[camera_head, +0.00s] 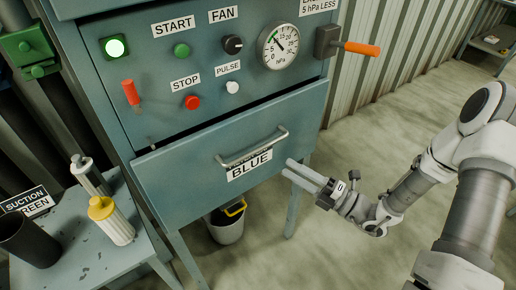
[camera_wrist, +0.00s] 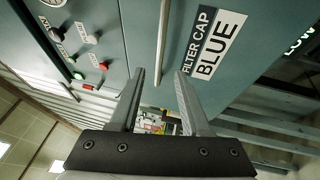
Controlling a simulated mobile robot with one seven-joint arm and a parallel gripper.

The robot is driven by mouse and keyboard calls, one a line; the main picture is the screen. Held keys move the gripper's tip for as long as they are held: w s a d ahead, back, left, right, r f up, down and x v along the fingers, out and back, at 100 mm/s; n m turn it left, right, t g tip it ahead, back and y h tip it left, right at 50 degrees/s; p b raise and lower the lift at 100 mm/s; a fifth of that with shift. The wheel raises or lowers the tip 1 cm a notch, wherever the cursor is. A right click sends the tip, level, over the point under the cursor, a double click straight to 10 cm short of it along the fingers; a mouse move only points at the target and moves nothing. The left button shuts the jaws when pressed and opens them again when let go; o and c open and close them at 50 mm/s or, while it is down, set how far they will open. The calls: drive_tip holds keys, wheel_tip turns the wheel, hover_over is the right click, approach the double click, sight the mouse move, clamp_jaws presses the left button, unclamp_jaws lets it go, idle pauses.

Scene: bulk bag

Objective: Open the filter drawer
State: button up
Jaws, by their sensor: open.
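The filter drawer (camera_head: 190,178) is a wide grey-blue front low on the cabinet, with a dark gap along its top edge. Its metal bar handle (camera_head: 253,148) sits above a label reading BLUE (camera_head: 249,167). My gripper (camera_head: 286,168) is open and empty, just right of the handle and label in the head view. In the wrist view, the handle (camera_wrist: 163,40) runs down between the two fingertips of my gripper (camera_wrist: 160,72). The label (camera_wrist: 212,45) there reads FILTER CAP BLUE. I cannot tell whether the fingers touch the handle.
The control panel (camera_head: 205,68) above holds buttons, a gauge (camera_head: 278,46) and an orange-handled lever (camera_head: 360,48). A bucket (camera_head: 226,224) stands under the cabinet. A side table (camera_head: 95,255) with canisters is at left. The floor at right is clear around my arm.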

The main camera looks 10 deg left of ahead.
sight(258, 148)
drive_tip(key=x, duration=1.1)
drive_tip(key=shift+r, duration=0.1)
clamp_jaws()
idle(1.0)
